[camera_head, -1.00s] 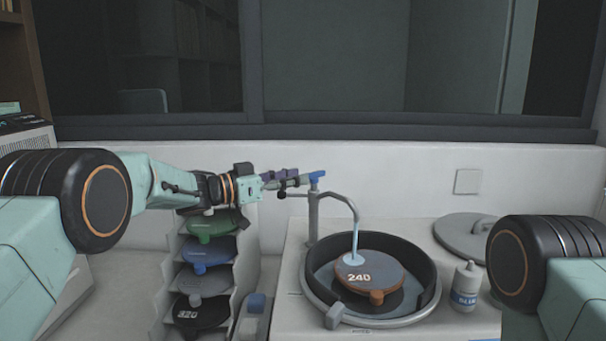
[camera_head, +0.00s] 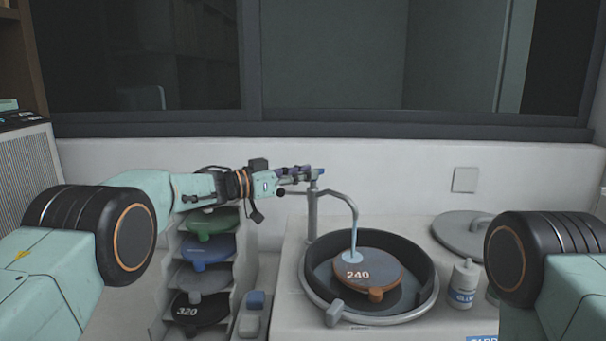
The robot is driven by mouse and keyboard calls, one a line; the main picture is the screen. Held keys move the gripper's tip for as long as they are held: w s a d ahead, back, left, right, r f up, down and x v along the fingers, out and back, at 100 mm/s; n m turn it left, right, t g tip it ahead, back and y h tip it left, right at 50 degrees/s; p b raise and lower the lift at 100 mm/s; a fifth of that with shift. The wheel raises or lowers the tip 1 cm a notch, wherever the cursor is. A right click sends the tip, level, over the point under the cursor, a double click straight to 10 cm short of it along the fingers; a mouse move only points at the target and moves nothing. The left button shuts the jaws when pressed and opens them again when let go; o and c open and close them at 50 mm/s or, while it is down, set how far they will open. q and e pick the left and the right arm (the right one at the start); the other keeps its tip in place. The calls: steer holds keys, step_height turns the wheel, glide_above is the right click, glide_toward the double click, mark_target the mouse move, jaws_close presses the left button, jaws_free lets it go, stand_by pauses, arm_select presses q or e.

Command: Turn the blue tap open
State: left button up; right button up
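The blue tap handle (camera_head: 320,171) sits on top of a grey tap post (camera_head: 312,215) at the back left of the round basin (camera_head: 428,292). The spout curves right, and a pale blue stream (camera_head: 353,244) runs from it onto the brown disc marked 240 (camera_head: 375,270). My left gripper (camera_head: 311,173) reaches in from the left at the handle, its fingers overlapping it in view. I cannot tell whether they close on it or only touch it. My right gripper is out of view; only my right arm shows at the lower right.
A rack (camera_head: 240,262) with green, blue, grey and black discs stands left of the basin. A grey lid (camera_head: 463,235) and a white bottle (camera_head: 464,286) are on its right. A white wall (camera_head: 410,175) is close behind the tap.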

arm_select(q)
steer(key=shift+s+d+r, duration=0.1)
steer(key=shift+d, duration=0.1)
jaws_close()
steer(key=shift+a, duration=0.1)
